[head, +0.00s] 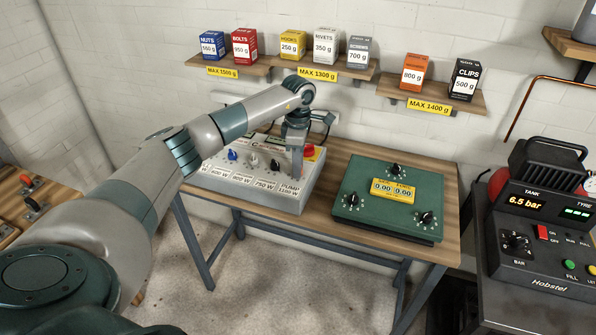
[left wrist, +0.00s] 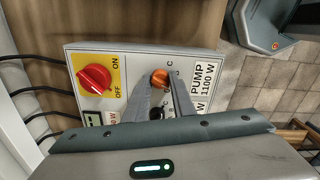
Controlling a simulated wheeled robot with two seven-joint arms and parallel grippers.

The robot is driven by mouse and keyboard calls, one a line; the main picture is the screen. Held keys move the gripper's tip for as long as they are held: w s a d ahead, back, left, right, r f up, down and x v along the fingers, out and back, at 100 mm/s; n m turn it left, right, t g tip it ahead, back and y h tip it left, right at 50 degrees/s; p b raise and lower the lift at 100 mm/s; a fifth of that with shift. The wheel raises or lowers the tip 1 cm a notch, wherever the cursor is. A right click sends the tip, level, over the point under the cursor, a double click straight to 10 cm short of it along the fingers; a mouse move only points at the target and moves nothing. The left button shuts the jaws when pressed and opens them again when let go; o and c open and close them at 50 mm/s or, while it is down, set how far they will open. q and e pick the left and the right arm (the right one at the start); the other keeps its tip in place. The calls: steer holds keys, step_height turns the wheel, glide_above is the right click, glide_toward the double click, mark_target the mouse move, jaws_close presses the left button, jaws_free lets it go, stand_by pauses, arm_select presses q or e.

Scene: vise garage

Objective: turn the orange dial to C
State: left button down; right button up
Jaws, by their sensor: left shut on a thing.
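The orange dial (left wrist: 160,77) shows in the left wrist view on the grey control box (left wrist: 200,58), beside the print "PUMP 1100 W". Small letters stand around it, a C among them; its pointer direction is not clear. My left gripper (left wrist: 162,84) reaches down with its two fingers at either side of the dial, shut on it. In the head view my left gripper (head: 296,172) points down at the right part of the control box (head: 250,197), and I cannot make out the orange dial there. My right gripper is not in view.
A red ON/OFF switch (left wrist: 93,78) sits on a yellow plate near the orange dial, and a black dial (left wrist: 157,114) is close by. A green panel (head: 350,222) with black knobs lies on the right of the workbench (head: 440,180). Shelves with boxes hang behind.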

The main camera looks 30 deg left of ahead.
arm_select(q)
steer(key=n+b, duration=0.2)
steer(key=n, duration=0.2)
steer(key=shift+n, duration=0.3)
steer(key=n+b, duration=0.1)
steer(key=n, duration=0.4)
steer(key=shift+b, duration=0.3)
steer(key=n, duration=0.5)
steer(key=shift+n+b, duration=0.3)
steer(key=shift+b, duration=0.05)
steer(key=shift+r+n, duration=0.1)
steer(key=shift+n, duration=0.9)
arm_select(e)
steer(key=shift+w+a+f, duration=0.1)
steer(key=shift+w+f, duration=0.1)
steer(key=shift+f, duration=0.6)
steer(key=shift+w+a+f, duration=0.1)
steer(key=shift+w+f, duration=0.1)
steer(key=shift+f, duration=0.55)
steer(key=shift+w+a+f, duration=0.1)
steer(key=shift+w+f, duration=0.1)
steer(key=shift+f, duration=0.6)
arm_select(q)
steer(key=c, duration=2.5)
jaws_free()
steer(key=shift+c, duration=0.2)
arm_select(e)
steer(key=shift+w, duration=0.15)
